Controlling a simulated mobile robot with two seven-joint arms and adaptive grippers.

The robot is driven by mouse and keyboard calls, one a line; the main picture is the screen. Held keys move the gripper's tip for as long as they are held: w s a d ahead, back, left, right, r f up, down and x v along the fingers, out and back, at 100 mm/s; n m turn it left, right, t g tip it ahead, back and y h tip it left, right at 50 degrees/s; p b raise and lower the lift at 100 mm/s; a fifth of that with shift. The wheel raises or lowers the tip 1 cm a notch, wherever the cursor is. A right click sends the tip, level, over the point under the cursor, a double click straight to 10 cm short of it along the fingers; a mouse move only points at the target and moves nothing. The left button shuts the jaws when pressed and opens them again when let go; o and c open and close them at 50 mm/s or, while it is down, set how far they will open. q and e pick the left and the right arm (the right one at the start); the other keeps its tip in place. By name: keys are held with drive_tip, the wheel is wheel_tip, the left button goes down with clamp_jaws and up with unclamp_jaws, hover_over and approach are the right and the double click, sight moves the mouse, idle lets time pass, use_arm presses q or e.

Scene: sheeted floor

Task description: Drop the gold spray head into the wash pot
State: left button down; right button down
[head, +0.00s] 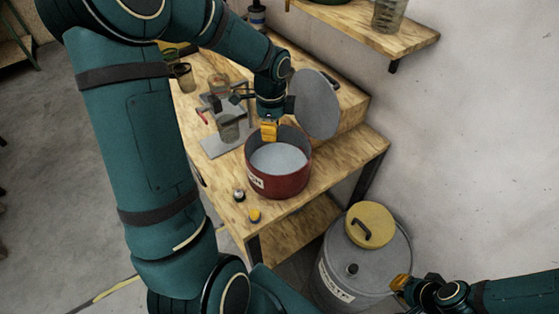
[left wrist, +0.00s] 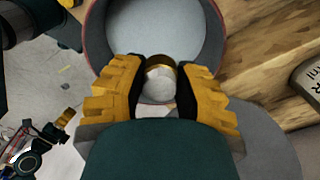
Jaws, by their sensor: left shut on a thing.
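The wash pot (head: 289,185) is a dark red round pot with a pale grey inside, standing open on the wooden bench. My left gripper (head: 269,132) is over the pot, towards its back left rim, pointing down. In the left wrist view its yellow fingers (left wrist: 160,88) are shut on the gold spray head (left wrist: 161,61), which shows a gold band and a pale rounded end. The pot's open mouth (left wrist: 170,25) lies beyond it there. In the head view the spray head is hidden by the fingers. My right gripper (head: 400,284) is low at the right, by the grey drum; its jaws are too small to judge.
A grey round lid (head: 317,104) stands tilted behind the pot. A small pale-topped piece (head: 239,195) and a small yellow piece (head: 255,215) lie at the bench's front edge. A grey stand (head: 228,138) is left of the pot. The grey drum (head: 335,262) carries a yellow lid (head: 370,222).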

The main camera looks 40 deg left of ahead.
use_arm(q)
drive_tip(key=shift+s+f+b, duration=0.15)
drive_tip(key=shift+f+b, duration=0.2)
drive_tip(key=shift+f, duration=0.2)
wheel_tip(320, 180, down, 4)
drive_tip(key=b, duration=0.3)
drive_tip(key=shift+f, duration=0.1)
drive_tip(key=c, duration=0.7)
unclamp_jaws()
drive_tip(key=shift+o, duration=0.2)
wheel_tip(320, 180, up, 12)
drive_tip(key=shift+r, duration=0.1)
